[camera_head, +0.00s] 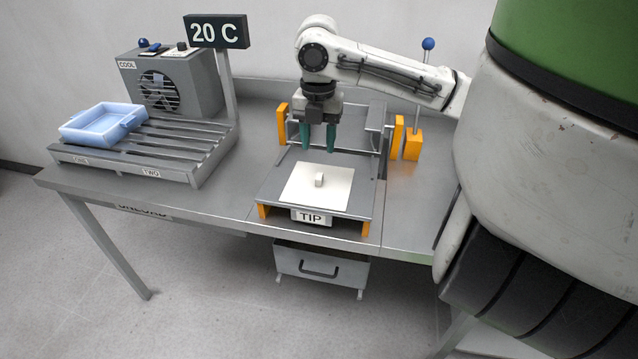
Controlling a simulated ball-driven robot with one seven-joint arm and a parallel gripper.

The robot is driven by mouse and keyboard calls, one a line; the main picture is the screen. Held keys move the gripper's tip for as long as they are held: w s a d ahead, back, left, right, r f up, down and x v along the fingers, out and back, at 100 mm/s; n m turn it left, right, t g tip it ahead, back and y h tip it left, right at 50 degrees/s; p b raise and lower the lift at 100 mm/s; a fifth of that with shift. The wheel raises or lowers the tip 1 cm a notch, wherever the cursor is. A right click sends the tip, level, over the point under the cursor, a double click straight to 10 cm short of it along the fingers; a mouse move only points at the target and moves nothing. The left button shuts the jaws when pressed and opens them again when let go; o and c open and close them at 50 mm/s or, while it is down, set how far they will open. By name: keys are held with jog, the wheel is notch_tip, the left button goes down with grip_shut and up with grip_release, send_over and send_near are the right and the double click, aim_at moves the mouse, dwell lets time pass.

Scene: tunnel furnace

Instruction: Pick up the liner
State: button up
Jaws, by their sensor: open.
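A white square sheet, which looks to be the liner (304,194), lies flat on the grey platform marked TIP (268,198). A small pale block or knob (319,180) stands near the sheet's middle. My gripper (319,146) points down with two teal fingers, open and empty. In the picture it is just above the sheet's far edge, apart from the knob. Its exact height above the platform I cannot tell.
A light blue tray (103,126) sits on the slatted rack (205,138) at left, before the COOL fan box (205,82). A 20 C display (216,32) stands on a post. Orange posts (283,124) and a blue-knobbed lever (428,44) flank the platform. A drawer (340,268) hangs below.

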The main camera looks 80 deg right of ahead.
aim_at(318, 178)
notch_tip(318, 178, down, 10)
jog(key=shift+d+f+p, duration=0.1)
jog(key=shift+f+p, duration=0.15)
jog(key=shift+p, duration=0.1)
jog(key=shift+c, duration=0.2)
grip_shut()
dwell(0.4)
